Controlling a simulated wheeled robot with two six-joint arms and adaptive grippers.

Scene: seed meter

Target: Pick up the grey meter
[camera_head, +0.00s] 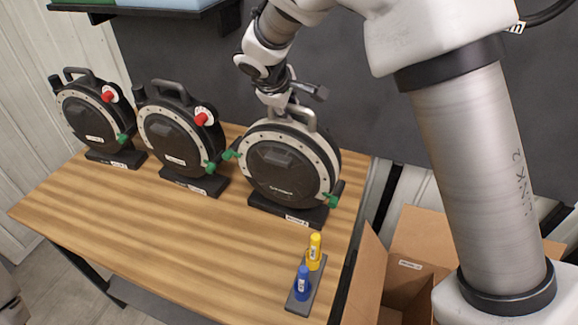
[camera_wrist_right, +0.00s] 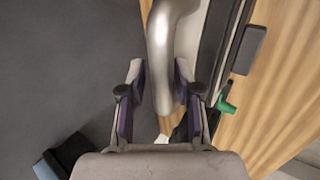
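The grey meter (camera_head: 285,172) is the rightmost of three round meters, upright in a dark base on the wooden table. It has a dark face, a pale ring with studs, green knobs at its sides and a grey metal handle on top. My right gripper (camera_head: 290,103) is at this handle from above. In the right wrist view the handle (camera_wrist_right: 163,55) passes between the two fingers of the right gripper (camera_wrist_right: 162,85), with a visible gap beside the left finger. The fingers look open around it. My left gripper is in neither view.
Two black-handled meters (camera_head: 180,138) (camera_head: 95,118) with red and green knobs stand to the left. A yellow bottle (camera_head: 315,250) and a blue bottle (camera_head: 302,284) stand on a small grey tray (camera_head: 312,293) in front. An open cardboard box (camera_head: 425,240) is right of the table.

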